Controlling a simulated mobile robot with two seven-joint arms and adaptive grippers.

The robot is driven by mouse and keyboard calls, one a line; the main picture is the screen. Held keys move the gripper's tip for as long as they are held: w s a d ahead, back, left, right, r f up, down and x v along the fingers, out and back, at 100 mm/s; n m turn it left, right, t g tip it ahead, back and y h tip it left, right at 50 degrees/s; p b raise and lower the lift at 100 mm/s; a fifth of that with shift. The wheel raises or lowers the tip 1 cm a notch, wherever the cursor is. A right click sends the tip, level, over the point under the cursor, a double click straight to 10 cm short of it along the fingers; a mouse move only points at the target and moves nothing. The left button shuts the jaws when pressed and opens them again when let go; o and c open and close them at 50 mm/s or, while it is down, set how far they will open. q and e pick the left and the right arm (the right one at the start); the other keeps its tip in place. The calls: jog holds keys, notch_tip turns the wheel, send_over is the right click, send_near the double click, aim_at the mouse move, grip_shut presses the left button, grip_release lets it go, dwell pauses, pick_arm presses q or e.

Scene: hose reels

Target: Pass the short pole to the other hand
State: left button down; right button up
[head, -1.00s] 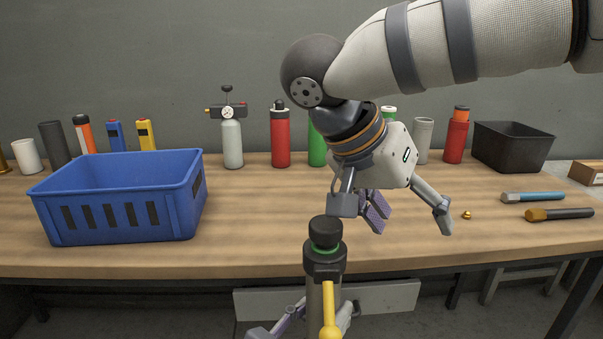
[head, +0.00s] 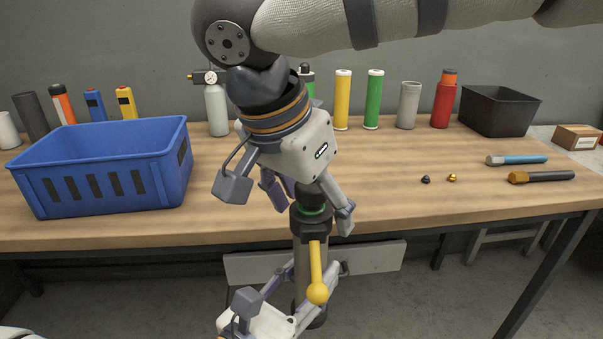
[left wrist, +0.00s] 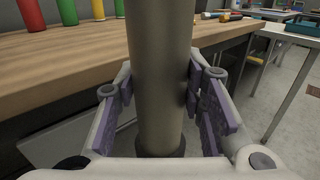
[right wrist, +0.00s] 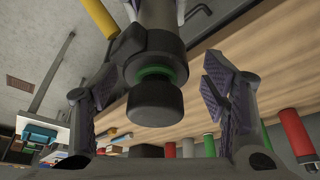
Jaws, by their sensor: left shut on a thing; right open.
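The short pole (head: 305,262) stands upright in front of the bench, grey, with a black cap, a green ring and a yellow lever (head: 316,272). My left gripper (head: 308,288) is shut on its lower grey tube; the left wrist view shows the tube (left wrist: 160,75) between the pads. My right gripper (head: 309,198) is open and points down over the pole's top, hiding part of the cap in the head view. In the right wrist view the black cap (right wrist: 154,100) lies between the spread fingers, with a gap on both sides.
A blue crate (head: 95,185) stands on the bench at left, a black bin (head: 497,112) at back right. Several cylinders line the back, among them a grey bottle (head: 216,110). Two small knobs (head: 452,178) and two handled tools (head: 540,178) lie at right. The bench's middle is clear.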

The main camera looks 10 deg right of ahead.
jog(key=shift+w+d+f, duration=0.1)
jog(key=shift+f, duration=0.2)
jog(key=c, duration=1.4)
pick_arm(q)
jog(key=c, duration=1)
grip_release()
pick_arm(e)
jog(key=shift+c, duration=1.1)
